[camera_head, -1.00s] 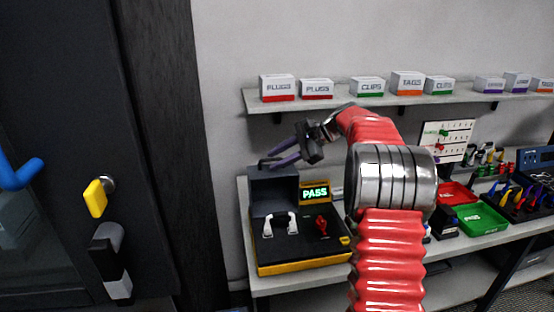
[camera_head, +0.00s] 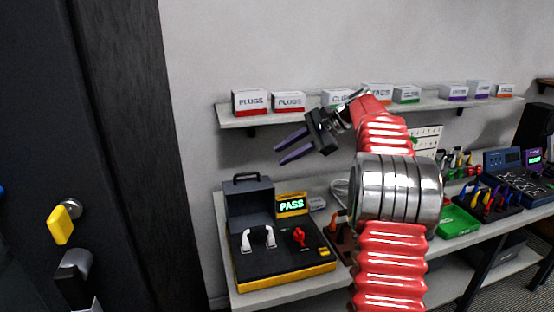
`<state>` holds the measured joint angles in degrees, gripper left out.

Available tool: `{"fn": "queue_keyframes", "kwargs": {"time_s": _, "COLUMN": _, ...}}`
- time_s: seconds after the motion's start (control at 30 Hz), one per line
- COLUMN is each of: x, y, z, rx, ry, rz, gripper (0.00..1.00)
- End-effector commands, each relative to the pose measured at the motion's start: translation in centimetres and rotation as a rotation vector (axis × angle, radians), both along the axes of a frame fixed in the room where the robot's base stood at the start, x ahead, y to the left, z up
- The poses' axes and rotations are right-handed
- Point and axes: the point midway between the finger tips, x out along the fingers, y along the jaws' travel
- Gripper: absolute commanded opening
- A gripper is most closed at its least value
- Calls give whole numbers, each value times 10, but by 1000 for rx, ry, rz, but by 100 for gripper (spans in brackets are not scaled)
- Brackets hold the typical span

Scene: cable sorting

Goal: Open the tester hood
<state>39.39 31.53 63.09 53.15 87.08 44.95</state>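The tester (camera_head: 285,272) is a black box with a yellow base at the left end of the bench. Its dark grey hood (camera_head: 250,207) stands upright at the back left, with a black handle (camera_head: 247,178) on its top edge. The deck in front is uncovered, showing two white clamps (camera_head: 258,238) and a red switch (camera_head: 299,236). A green PASS display (camera_head: 291,205) is lit beside the hood. My gripper (camera_head: 280,152) is open and empty, its purple fingers apart, above and to the right of the hood handle and not touching it.
A shelf (camera_head: 300,117) with labelled boxes runs along the wall behind my gripper. Green tray (camera_head: 459,221) and a rack of coloured plugs (camera_head: 488,206) are on the bench to the right. A dark cabinet (camera_head: 110,150) with a yellow handle (camera_head: 61,224) stands at the left.

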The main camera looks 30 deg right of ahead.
Motion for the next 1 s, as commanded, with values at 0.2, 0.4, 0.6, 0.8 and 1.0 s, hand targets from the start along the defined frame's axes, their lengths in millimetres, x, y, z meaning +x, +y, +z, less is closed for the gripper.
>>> {"fn": "queue_keyframes", "kwargs": {"time_s": 0.2, "x": -3, "y": -4, "z": 3, "rx": 0, "ry": 0, "rz": -2, "gripper": 28}}
{"fn": "queue_keyframes", "kwargs": {"time_s": 0.4, "x": -3, "y": -4, "z": 3, "rx": 0, "ry": 1, "rz": -1, "gripper": 24}}
{"fn": "queue_keyframes", "kwargs": {"time_s": 0.6, "x": -6, "y": 10, "z": 5, "rx": -32, "ry": -2, "rz": 19, "gripper": 10}}
{"fn": "queue_keyframes", "kwargs": {"time_s": 0.8, "x": -21, "y": 48, "z": 11, "rx": -132, "ry": -12, "rz": 79, "gripper": 0}}
{"fn": "queue_keyframes", "kwargs": {"time_s": 1.0, "x": -46, "y": 94, "z": 13, "rx": -267, "ry": -31, "rz": 167, "gripper": 0}}
